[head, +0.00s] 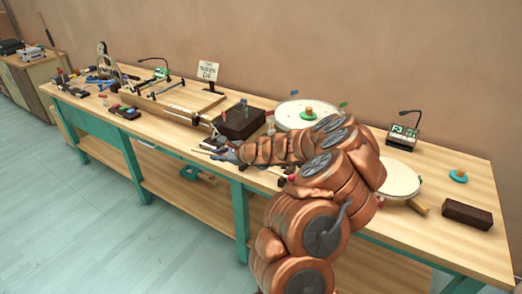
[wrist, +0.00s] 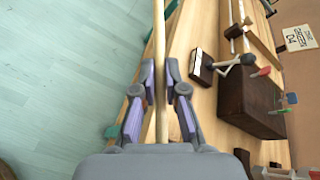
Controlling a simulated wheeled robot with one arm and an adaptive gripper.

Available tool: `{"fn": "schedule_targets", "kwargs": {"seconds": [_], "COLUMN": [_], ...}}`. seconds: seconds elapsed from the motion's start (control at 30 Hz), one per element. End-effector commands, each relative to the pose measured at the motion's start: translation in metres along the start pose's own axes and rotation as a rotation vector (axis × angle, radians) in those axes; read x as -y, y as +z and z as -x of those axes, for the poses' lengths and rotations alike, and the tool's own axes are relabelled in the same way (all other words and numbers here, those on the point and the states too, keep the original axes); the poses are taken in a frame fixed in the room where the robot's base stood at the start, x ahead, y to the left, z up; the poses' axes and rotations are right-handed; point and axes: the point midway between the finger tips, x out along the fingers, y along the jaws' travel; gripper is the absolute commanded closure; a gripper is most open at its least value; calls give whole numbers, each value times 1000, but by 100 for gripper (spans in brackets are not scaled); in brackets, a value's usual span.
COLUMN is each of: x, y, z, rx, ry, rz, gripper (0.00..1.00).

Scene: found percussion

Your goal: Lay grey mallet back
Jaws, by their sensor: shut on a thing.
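My gripper (head: 222,153) is over the front part of the workbench in the head view, left of centre. In the wrist view my gripper (wrist: 166,100) is shut around a pale wooden stick (wrist: 159,60), which runs up out of the top of the picture. The stick looks like the mallet's handle; I cannot make out a grey head on it. A dark brown block (head: 238,124) with coloured pegs or mallet heads stands just behind my gripper. It also shows at the right of the wrist view (wrist: 247,104).
A small dark block with a pale top (wrist: 201,67) lies close to the stick. A wooden tray (head: 163,110), a sign (head: 208,72) and a drum (head: 302,114) stand farther back. A brown brick (head: 467,215) lies at the right end.

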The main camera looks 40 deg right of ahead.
Motion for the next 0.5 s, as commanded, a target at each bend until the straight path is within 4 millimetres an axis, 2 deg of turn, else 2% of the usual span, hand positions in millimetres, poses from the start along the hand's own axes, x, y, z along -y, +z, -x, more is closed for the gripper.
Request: {"fn": "schedule_targets", "kwargs": {"seconds": [0.03,0.1,0.23,0.33,0.5], "x": [11,31,66,86,101], "y": [-23,-48,-86,-107,-121], "z": [4,16,41,58,73], "rx": [-50,-124,-252,-326,-388], "ry": [-41,-91,-175,-221,-254], "rz": [-1,-9,-28,-45,-61], "gripper": [100,100,100,100,100]}}
